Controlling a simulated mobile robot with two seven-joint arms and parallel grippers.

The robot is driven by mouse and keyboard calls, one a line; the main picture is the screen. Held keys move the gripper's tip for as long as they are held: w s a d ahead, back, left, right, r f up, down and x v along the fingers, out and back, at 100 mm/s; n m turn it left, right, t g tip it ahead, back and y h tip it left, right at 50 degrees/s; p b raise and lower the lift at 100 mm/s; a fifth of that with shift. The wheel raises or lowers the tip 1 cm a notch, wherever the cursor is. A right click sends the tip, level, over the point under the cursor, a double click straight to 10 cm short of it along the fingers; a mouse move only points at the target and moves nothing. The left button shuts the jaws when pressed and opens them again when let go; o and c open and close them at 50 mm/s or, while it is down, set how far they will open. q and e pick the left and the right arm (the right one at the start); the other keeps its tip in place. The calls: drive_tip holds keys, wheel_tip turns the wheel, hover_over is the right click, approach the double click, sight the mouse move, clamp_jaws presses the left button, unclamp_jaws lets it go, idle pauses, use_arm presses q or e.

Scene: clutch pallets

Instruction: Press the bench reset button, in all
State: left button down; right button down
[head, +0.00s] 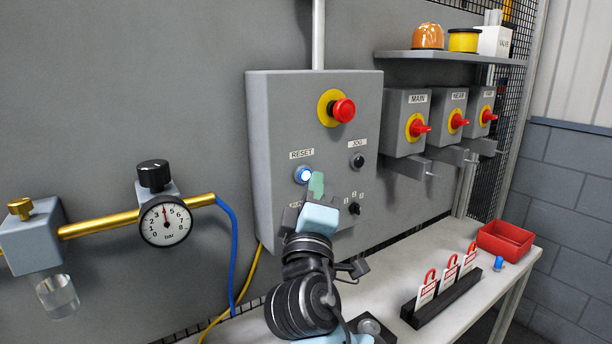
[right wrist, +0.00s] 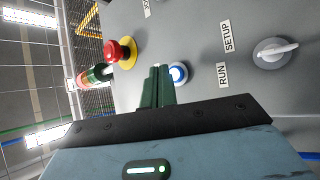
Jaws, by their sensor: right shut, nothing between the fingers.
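The reset button (head: 303,175) is a round blue button with a bright glow, under the RESET label (head: 302,154) on the grey control box (head: 262,120). It also shows in the right wrist view (right wrist: 178,72), just beside the fingertips. My right gripper (head: 317,180) is shut and empty, its green fingers pointing at the box a little right of the button in the head view. The fingers (right wrist: 160,72) look close to the panel; I cannot tell whether they touch it. My left gripper is not in view.
A red emergency stop (head: 342,109) sits above the reset button, and a black JOG button (head: 358,161) to its right. A selector switch (head: 355,208) is lower right. A gauge (head: 165,221) is left. Below is a bench (head: 375,290) with tags and a red tray (head: 505,240).

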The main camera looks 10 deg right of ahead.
drive_tip(key=shift+w, duration=0.15)
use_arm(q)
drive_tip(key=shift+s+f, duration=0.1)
use_arm(e)
drive_tip(key=shift+w+a, duration=0.15)
drive_tip(key=shift+w, duration=0.15)
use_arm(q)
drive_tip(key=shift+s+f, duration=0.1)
use_arm(e)
drive_tip(key=shift+w+a, duration=0.15)
drive_tip(key=shift+w, duration=0.25)
idle(0.7)
drive_tip(key=shift+s, duration=0.1)
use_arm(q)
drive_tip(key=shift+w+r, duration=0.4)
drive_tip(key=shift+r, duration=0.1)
use_arm(e)
drive_tip(key=shift+s+d, duration=0.3)
drive_tip(key=shift+s, duration=0.45)
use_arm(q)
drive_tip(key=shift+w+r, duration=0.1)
use_arm(e)
drive_tip(key=shift+s, duration=0.1)
